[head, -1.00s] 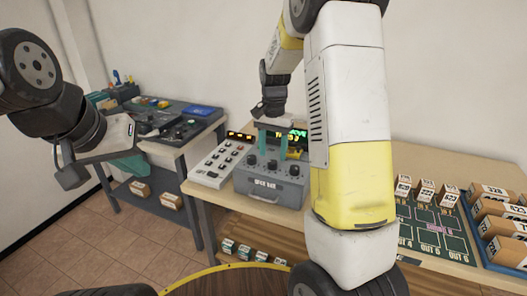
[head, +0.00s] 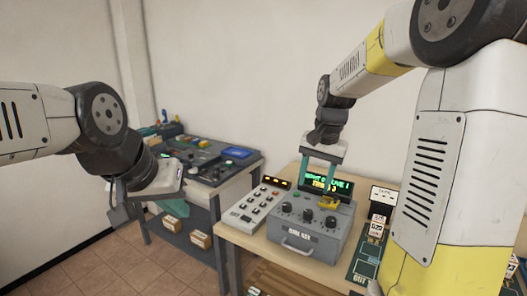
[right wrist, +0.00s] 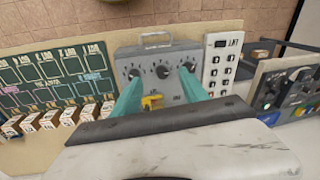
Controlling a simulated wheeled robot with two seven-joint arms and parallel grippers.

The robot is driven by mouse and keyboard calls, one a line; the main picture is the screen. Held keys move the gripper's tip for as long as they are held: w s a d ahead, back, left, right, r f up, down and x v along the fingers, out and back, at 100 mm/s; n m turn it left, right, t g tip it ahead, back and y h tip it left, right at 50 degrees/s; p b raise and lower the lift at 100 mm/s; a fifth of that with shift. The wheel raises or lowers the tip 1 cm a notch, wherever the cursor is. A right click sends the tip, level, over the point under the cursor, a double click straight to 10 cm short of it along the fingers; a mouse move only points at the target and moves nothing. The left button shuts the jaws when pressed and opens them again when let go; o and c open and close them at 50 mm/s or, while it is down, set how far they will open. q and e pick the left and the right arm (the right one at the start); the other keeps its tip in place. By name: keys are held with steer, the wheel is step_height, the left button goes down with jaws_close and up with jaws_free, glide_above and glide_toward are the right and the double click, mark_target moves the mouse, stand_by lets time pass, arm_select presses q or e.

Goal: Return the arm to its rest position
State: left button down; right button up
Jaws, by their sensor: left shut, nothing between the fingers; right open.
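My right arm reaches in from the right in the head view. Its gripper (head: 318,184) is open and empty, with teal fingers pointing down above the back of a grey box with knobs (head: 296,236). In the right wrist view the two fingers (right wrist: 161,84) stand apart, with the box face (right wrist: 184,54) and a yellow part (right wrist: 152,102) showing between and beyond them. My left gripper (head: 152,207) hangs at the left, in front of the far bench. Its fingers are shut and empty, partly hidden by its white body.
A lit display (head: 326,183) stands behind the box. A white keypad panel (head: 258,204) lies beside it on the wooden table (head: 234,238). A green slot board (head: 365,262) and small boxes (head: 376,228) lie to the right. A dark bench (head: 205,168) with tools stands at left.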

steer(key=s+a+r+n+t+y, duration=0.1)
steer(key=s+r+n+t, duration=0.1)
steer(key=s+r, duration=0.3)
steer(key=s, duration=0.4)
steer(key=shift+s+n, duration=0.15)
steer(key=shift+n, duration=0.15)
steer(key=s+n+t, duration=0.1)
steer(key=s, duration=0.2)
steer(key=s+n+t, duration=0.1)
steer(key=s, duration=0.2)
steer(key=s+a+n, duration=0.1)
steer(key=s, duration=0.2)
steer(key=shift+s+a+r+t, duration=0.15)
steer(key=shift+s+t, duration=0.1)
steer(key=shift+t, duration=0.15)
steer(key=m+g+y, duration=0.3)
steer(key=m+g, duration=0.3)
steer(key=m, duration=1.3)
glide_above(332, 219)
steer(key=d, duration=0.3)
step_height(332, 219, down, 12)
steer(key=shift+h, duration=0.3)
steer(key=x, duration=0.7)
steer(key=shift+s, duration=0.15)
